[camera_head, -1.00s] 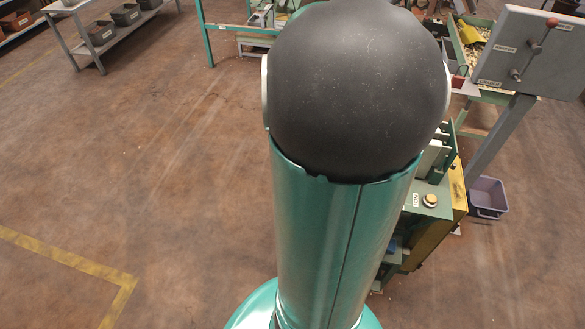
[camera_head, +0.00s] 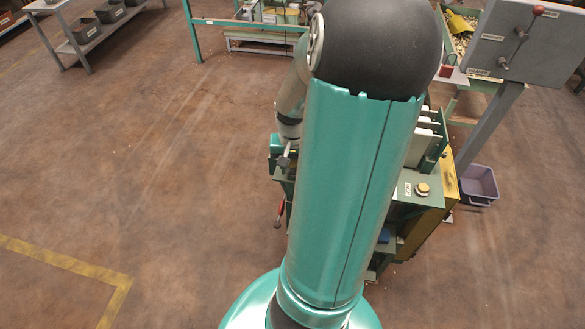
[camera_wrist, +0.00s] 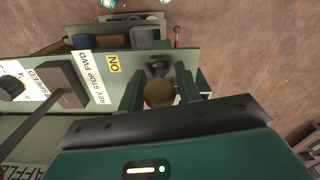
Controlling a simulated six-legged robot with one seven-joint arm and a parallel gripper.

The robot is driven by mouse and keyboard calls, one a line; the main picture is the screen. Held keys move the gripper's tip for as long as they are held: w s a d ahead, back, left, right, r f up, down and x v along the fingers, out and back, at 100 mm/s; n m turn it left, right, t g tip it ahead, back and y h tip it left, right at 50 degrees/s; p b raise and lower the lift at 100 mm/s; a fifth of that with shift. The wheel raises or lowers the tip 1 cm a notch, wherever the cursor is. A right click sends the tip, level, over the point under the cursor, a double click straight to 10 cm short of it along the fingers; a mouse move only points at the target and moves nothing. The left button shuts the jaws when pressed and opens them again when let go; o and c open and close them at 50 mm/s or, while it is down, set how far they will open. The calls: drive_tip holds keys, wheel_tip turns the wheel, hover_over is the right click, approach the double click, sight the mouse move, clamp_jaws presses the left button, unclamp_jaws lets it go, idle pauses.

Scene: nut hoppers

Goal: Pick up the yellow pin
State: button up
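In the wrist view, a round dull-yellow head, which looks like the yellow pin (camera_wrist: 159,93), shows between the fingers of my gripper (camera_wrist: 162,88). A dark stem or fitting shows just beyond it. The two dark green fingers stand apart, one on each side of the yellow head. A narrow gap shows on the right; on the left the head is very close to the finger, and I cannot tell whether they touch. In the head view my arm's upper link hides much of the machine, and I cannot make out the pin there.
A panel with a REV STOP FWD switch (camera_wrist: 64,84) and a SPEED knob (camera_wrist: 12,87) is left of the fingers. In the head view, a yellow button (camera_head: 422,189), a grey lever box (camera_head: 522,42) and a purple bin (camera_head: 479,186) are on the right. Open floor lies left.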

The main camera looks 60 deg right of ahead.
drive_tip(key=shift+c, duration=0.4)
drive_tip(key=c, duration=0.6)
wheel_tip(320, 180, up, 10)
